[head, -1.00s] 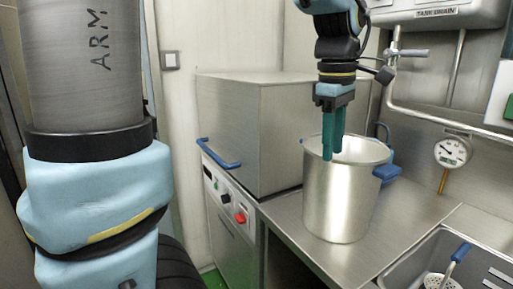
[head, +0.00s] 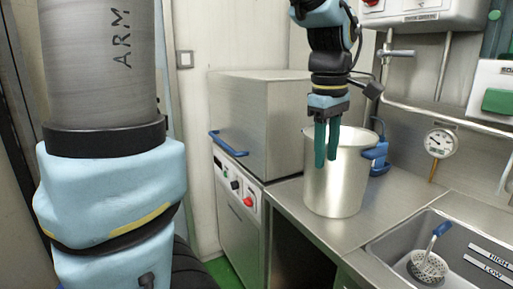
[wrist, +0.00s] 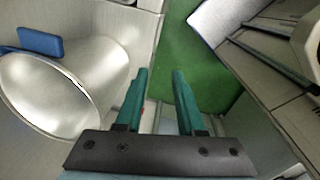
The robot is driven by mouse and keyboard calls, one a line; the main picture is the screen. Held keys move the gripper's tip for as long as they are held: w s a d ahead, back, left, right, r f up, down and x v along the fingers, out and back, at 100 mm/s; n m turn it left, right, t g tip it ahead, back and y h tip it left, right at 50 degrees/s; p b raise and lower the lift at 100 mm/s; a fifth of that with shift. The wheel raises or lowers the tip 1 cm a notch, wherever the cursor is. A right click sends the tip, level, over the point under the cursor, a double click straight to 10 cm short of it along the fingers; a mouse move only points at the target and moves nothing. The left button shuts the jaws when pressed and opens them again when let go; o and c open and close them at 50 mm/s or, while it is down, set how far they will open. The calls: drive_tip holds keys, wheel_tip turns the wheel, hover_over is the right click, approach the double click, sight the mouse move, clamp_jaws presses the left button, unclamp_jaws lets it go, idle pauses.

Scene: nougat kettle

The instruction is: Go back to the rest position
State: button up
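My gripper (head: 326,146) points down in front of the near rim of the steel pot in the head view. Its two green fingers are apart with nothing between them; the wrist view also shows the open fingers (wrist: 160,98) above a green floor (wrist: 195,60). The steel pot (head: 332,190) with blue handles stands upright on the steel counter (head: 345,232). In the wrist view the pot (wrist: 70,90) is left of the fingers, apart from them, and the visible part of its inside looks empty.
A steel box-shaped machine (head: 265,120) with a blue handle stands left of the pot. A sink (head: 400,250) with a blue-handled skimmer (head: 428,264) is at the right. Pipes and a dial gauge (head: 440,143) are on the back wall. Floor shows below the counter.

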drive_tip(key=a+f+m, duration=0.4)
drive_tip(key=a+f, duration=0.3)
drive_tip(key=a, duration=0.3)
drive_tip(key=a+f+m, duration=0.4)
drive_tip(key=a+f, duration=0.4)
drive_tip(key=a, duration=0.3)
drive_tip(key=shift+w+m+t+y, duration=0.3)
drive_tip(key=shift+w, duration=0.1)
